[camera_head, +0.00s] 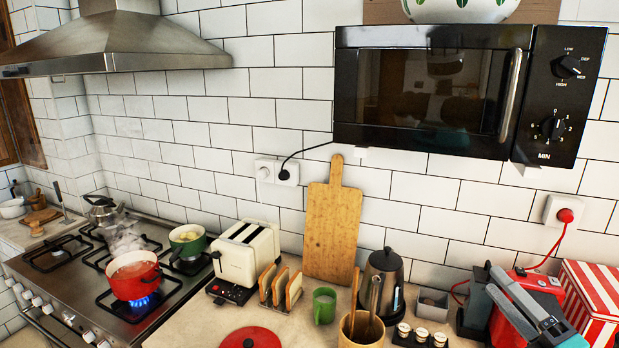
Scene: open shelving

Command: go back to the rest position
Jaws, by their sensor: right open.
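My right gripper (495,279) comes in at the lower right, with its grey fingers pointing up and to the left. It is open, and I see nothing between its fingers. It hangs in front of a red appliance (563,284) and hides part of it. I cannot tell whether they touch. My left gripper is not in view.
A black microwave (430,85) hangs above the counter. A red-and-white striped box (590,300) stands at the right. A kettle (383,275), utensil pot (361,328), green mug (324,305) and toaster (247,252) stand further left. A red pot (134,277) steams over a lit burner.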

